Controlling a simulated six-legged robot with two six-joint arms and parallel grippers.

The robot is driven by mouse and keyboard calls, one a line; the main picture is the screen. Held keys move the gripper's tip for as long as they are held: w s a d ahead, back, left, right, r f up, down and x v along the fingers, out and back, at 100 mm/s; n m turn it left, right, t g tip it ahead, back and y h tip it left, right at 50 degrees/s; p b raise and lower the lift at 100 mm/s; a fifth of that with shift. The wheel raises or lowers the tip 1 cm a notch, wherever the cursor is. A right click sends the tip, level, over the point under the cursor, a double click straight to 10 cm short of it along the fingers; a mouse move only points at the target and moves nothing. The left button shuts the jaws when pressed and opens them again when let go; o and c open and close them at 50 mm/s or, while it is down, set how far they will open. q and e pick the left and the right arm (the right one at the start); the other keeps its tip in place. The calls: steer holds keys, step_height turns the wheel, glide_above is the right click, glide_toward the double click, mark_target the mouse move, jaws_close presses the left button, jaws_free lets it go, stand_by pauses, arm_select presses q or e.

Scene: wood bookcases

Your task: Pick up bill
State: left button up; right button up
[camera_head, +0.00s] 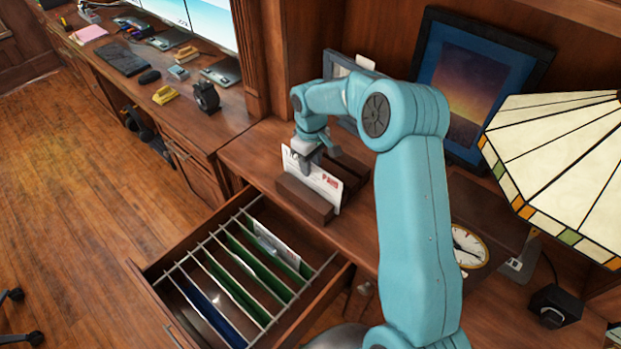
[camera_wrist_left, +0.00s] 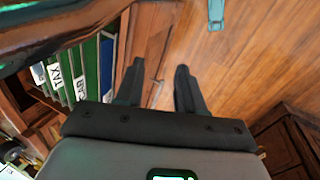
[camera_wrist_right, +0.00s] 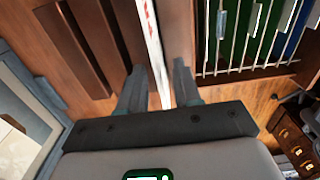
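The bill, a white envelope with red print (camera_head: 326,187), stands upright in a wooden letter holder (camera_head: 303,199) on the desk. My right gripper (camera_head: 308,160) is at its upper left part, pointing down. In the right wrist view the bill (camera_wrist_right: 154,45) shows edge-on between the fingers of my right gripper (camera_wrist_right: 158,85), with a gap on both sides, so it is open around the bill. My left gripper (camera_wrist_left: 157,80) is open and empty over the floor beside the drawer; the head view does not show it.
An open drawer (camera_head: 168,325) with green and blue hanging files lies in front of the holder. A framed picture (camera_head: 478,82), a stained-glass lamp (camera_head: 560,160) and a clock (camera_head: 468,246) stand to the right. A side desk (camera_head: 195,128) with a keyboard and small items runs left.

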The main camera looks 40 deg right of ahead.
step_height(320, 180, down, 4)
steer(key=shift+f+p, duration=0.25)
steer(key=shift+p, duration=0.2)
jaws_close()
step_height(320, 180, up, 20)
steer(key=b, duration=0.1)
stand_by(0.3)
